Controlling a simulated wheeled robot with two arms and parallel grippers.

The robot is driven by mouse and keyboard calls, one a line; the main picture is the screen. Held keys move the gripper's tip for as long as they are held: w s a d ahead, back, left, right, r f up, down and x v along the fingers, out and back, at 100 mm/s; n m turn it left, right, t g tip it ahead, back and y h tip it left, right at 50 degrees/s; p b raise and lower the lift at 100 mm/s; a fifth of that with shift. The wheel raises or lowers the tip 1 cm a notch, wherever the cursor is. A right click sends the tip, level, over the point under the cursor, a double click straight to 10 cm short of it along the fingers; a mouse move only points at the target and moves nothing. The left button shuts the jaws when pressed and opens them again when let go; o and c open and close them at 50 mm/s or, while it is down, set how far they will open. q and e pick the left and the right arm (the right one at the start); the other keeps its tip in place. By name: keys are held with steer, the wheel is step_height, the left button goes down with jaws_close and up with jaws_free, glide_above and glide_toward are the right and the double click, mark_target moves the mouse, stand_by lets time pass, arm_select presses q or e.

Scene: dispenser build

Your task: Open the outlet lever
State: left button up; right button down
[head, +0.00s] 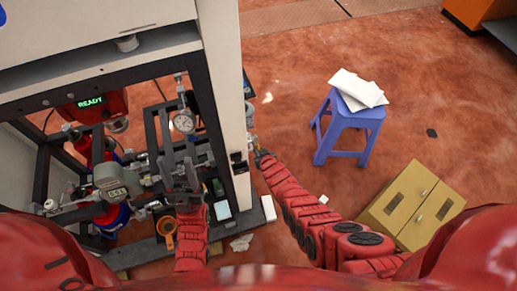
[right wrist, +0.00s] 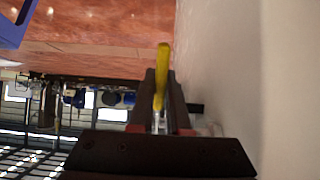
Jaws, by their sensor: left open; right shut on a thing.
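The outlet lever shows in the right wrist view as a yellow handle (right wrist: 163,62) standing up between my right gripper's fingers (right wrist: 160,100). My right gripper (head: 259,154) is shut on it, beside the outer face of the white cabinet panel (head: 224,80). In the head view the lever is too small and covered to make out clearly. My left gripper (head: 180,176) is open inside the dark frame, near the pipework and a grey meter (head: 116,182). I cannot see anything held in it.
A round gauge (head: 184,122) and a READY display (head: 90,101) are in the dark frame. A blue stool (head: 350,122) with papers (head: 358,88) and a tan cabinet (head: 411,205) stand to the right.

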steer(key=c, duration=0.9)
jaws_free()
steer(key=shift+s+r+p, duration=0.1)
steer(key=shift+r+p, duration=0.1)
steer(key=shift+p, duration=0.15)
steer(key=p+v, duration=1.5)
steer(key=v, duration=0.2)
steer(key=shift+s+f, duration=0.1)
steer(key=shift+f, duration=0.05)
steer(key=shift+f, duration=0.1)
